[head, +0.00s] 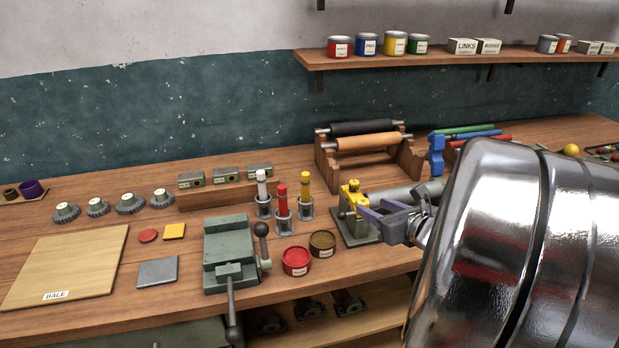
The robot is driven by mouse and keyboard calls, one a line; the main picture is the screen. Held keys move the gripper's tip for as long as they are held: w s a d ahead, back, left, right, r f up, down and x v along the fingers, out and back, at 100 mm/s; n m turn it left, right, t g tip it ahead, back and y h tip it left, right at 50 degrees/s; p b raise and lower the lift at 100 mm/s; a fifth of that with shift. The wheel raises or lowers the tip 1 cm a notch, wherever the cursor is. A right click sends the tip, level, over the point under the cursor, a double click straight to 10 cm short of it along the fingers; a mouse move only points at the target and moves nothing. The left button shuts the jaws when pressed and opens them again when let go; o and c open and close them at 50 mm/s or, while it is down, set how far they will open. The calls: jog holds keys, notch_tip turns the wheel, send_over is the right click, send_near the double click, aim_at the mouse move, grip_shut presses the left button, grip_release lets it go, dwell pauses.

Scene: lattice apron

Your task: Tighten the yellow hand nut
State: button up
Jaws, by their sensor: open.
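The yellow hand nut (354,186) sits on top of a yellow fixture on a dark green base plate (352,232), right of the middle of the bench. My gripper (367,208) comes in from the right, with purple fingers just right of the yellow fixture and a little below the nut. Its jaws are open, and I see nothing held in them. The fingers overlap the fixture's right side in the picture, so I cannot tell whether they touch it. My arm hides the bench to the right.
A green vise (230,250) stands to the left, with red (296,261) and brown (322,243) tins beside it. Red, white and yellow-topped holders (305,190) stand left of the fixture. A wooden roller rack (368,160) stands behind. A wooden board (70,265) lies far left.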

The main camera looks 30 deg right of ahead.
aim_at(364, 203)
jog(key=shift+x, duration=1.95)
jog(key=shift+c, duration=0.4)
jog(key=c, duration=1)
jog(key=shift+w+a+r+m+g+h, duration=0.1)
jog(key=shift+m+g+h, duration=0.1)
jog(key=shift+m+h, duration=0.5)
jog(key=shift+w+a+r+m+g+h, duration=0.1)
jog(key=shift+a+r+m+g+h, duration=0.1)
jog(key=shift+m+h, duration=0.45)
jog(key=shift+a+m+g+h, duration=0.1)
jog(key=shift+m+g+h, duration=0.3)
jog(key=shift+m+h, duration=0.45)
jog(key=shift+f+h, duration=0.2)
jog(key=shift+h, duration=0.1)
jog(key=o, duration=1.1)
